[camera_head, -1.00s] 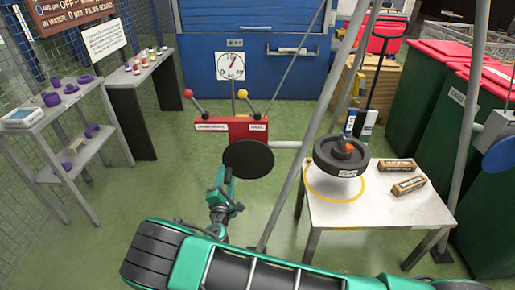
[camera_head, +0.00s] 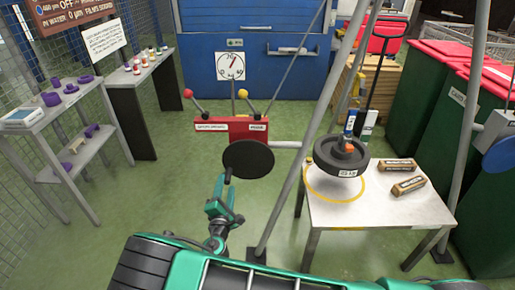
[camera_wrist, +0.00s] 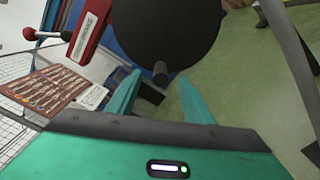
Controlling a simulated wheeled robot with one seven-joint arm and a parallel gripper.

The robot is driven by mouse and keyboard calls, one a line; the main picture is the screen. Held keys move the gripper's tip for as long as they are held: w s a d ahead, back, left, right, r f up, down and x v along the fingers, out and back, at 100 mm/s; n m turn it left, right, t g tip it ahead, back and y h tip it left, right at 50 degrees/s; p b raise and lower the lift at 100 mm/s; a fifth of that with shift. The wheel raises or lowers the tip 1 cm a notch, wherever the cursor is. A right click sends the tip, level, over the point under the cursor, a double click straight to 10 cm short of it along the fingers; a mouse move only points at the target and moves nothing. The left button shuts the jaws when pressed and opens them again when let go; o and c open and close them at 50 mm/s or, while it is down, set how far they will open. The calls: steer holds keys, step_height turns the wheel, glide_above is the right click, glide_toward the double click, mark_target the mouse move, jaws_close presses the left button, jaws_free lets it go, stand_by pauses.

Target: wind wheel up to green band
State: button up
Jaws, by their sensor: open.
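A black round disc (camera_head: 248,160) sits on the front of a red winch box (camera_head: 215,127). A short dark crank peg (camera_wrist: 160,72) sticks out near its rim, at the lower left in the head view. My gripper (camera_head: 222,190) is just below the peg; in the wrist view its open fingers (camera_wrist: 158,92) spread either side of the peg's line, with no visible contact. A dark wheel-shaped weight (camera_head: 341,158) hangs over the table, above a yellow ring (camera_head: 335,199). A white dial gauge (camera_head: 230,66) stands behind the box; no green band is clear.
Grey frame legs (camera_head: 310,160) rise between the box and the white table (camera_head: 385,222). Two small labelled boxes (camera_head: 402,166) lie on the table. Two levers with red and yellow knobs top the winch box. Shelves (camera_head: 70,120) stand at left, bins (camera_head: 425,110) at right. Open green floor surrounds my gripper.

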steer(key=shift+s, duration=1.75)
